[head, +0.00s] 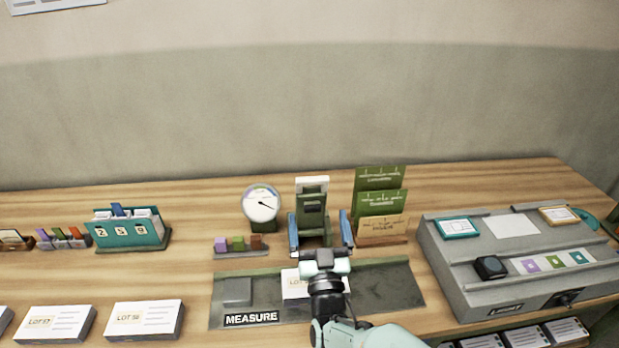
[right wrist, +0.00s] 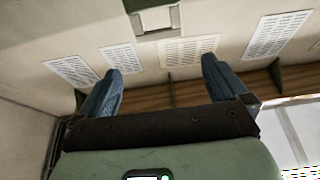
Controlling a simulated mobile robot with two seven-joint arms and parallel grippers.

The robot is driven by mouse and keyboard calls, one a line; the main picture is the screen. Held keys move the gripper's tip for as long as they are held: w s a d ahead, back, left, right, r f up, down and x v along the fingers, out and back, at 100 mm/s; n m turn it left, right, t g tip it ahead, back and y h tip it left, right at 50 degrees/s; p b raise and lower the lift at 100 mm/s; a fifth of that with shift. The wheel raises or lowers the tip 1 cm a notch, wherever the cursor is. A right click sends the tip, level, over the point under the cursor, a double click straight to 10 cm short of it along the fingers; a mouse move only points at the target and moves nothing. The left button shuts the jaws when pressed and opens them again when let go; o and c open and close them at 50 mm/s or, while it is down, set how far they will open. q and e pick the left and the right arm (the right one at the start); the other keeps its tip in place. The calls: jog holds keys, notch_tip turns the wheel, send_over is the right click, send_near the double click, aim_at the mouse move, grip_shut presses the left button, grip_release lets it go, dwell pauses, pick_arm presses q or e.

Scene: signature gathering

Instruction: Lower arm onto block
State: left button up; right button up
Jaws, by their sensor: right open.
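My right gripper (head: 318,220) is open, in the middle of the head view. Its two blue fingers stand left and right of an upright green device (head: 312,203) with a white top; I cannot tell whether they touch it. In the right wrist view the open fingers (right wrist: 163,85) have nothing visible between their tips. Which part is the arm is unclear. A dark grey mat (head: 385,290) marked MEASURE lies under my arm, with a flat grey block (head: 237,291) at its left. A white card (head: 297,283) on the mat is partly hidden by my gripper. My left gripper is not in view.
A round dial (head: 262,203) and a rack of small coloured blocks (head: 239,247) stand left of the device. Green and tan folders (head: 381,205) stand close on its right. A grey console (head: 465,290) fills the right side. Card stacks (head: 145,319) lie front left.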

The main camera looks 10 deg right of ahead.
aim_at(313, 183)
jog(key=x, duration=0.4)
jog(key=p+x, duration=0.1)
jog(key=x, duration=0.4)
jog(key=f+p+x, duration=0.1)
jog(key=x, duration=0.3)
jog(key=shift+w+r, duration=0.15)
jog(key=shift+w, duration=0.25)
jog(key=c, duration=1.3)
jog(key=shift+s, duration=0.1)
